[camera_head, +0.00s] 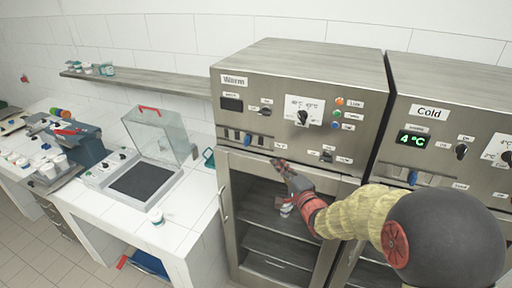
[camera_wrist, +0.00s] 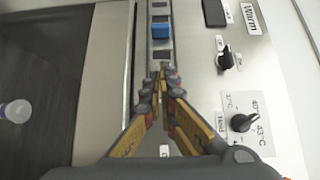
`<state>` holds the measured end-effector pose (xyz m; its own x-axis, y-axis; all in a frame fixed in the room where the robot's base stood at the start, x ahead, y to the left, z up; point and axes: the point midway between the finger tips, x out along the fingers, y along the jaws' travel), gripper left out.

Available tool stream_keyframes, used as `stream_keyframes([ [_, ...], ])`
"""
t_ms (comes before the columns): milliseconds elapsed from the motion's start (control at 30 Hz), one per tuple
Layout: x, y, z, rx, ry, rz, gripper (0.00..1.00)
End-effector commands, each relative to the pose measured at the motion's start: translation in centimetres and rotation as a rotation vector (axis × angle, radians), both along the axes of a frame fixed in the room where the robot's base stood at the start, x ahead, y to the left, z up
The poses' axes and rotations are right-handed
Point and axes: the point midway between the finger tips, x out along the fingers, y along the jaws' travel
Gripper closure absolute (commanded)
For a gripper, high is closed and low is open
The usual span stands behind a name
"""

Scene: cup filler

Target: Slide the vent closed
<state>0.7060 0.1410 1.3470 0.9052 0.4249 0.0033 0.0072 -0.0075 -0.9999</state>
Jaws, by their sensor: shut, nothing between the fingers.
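The Warm cabinet (camera_head: 290,85) has a sliding vent strip (camera_head: 235,134) at the lower left of its panel. A blue slider tab (camera_head: 248,139) sits on it, with dark slots showing on the strip. In the wrist view, the blue tab (camera_wrist: 161,30) lies on the vent strip between dark slots. My gripper (camera_head: 279,164) is shut and empty, just below the panel and right of the tab in the head view. In the wrist view, my gripper's fingertips (camera_wrist: 164,70) are over the strip near a dark slot, apart from the blue tab. Whether they touch the strip is unclear.
The Warm cabinet's open compartment (camera_head: 270,220) holds a white-capped container (camera_wrist: 15,111). Knobs (camera_wrist: 242,122) sit right of the strip in the wrist view. The Cold cabinet (camera_head: 440,100) stands at right. A white counter (camera_head: 180,215) with a clear-lidded device (camera_head: 160,135) is at left.

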Motion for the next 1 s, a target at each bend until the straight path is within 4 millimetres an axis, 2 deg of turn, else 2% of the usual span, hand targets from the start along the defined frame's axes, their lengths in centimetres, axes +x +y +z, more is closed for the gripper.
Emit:
stream_keyframes([
  [467,0.4,0.2,0.0,0.008,0.007,-0.001,1.0],
  [667,3.0,1.4,-0.1,0.009,0.007,-0.001,1.0],
  [1000,8.8,4.1,0.0,0.008,0.007,-0.001,1.0],
])
